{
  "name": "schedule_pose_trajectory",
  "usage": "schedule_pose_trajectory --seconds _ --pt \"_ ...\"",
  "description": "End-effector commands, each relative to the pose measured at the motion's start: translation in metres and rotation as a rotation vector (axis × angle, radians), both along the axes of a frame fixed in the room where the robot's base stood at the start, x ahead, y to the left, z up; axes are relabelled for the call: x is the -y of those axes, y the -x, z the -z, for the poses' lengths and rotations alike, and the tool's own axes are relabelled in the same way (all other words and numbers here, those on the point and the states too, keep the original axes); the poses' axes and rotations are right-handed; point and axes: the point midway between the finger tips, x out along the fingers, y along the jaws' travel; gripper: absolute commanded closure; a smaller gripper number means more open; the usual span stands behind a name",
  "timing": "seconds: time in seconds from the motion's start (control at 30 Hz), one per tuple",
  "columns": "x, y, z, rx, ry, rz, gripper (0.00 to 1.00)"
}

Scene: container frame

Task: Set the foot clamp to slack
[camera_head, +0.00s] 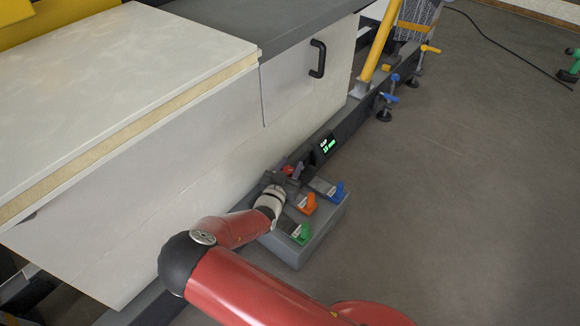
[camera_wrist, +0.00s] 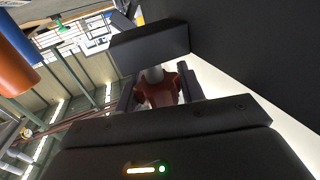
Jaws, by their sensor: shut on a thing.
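My gripper (camera_head: 280,184) is down at the dark rail, beside the grey box with coloured levers. It is shut on a red part (camera_head: 288,170), mostly hidden by the gripper and wrist in the head view. In the wrist view the red part (camera_wrist: 160,92) sits between the two dark fingers of my gripper (camera_wrist: 158,84), with a pale grey round piece above it. The red part appears to be the handle of the foot clamp, but its setting cannot be read.
A grey box (camera_head: 318,236) carries green (camera_head: 301,234), orange (camera_head: 307,204) and blue (camera_head: 337,191) levers close to my gripper. A lit display (camera_head: 326,147) stands on the rail. Farther along are blue and yellow handles (camera_head: 430,49).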

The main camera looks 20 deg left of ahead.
Motion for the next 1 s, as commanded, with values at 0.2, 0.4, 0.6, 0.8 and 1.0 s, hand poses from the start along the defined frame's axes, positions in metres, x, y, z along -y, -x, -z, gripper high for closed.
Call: schedule_pose_trajectory --seconds 0.2,0.4,0.6,0.8,1.0 --pt "0.0004 0.0000 -0.0006 -0.002 0.004 -0.094 0.84" --pt "-0.0011 -0.0001 -0.0008 -0.003 0.004 -0.253 0.84" --pt "-0.0034 -0.0001 -0.0010 -0.002 -0.001 -0.441 0.84" --pt "-0.0065 0.0007 -0.0010 -0.001 -0.004 -0.621 0.84" --pt "-0.0089 0.0017 -0.0010 0.001 -0.005 -0.769 0.84"
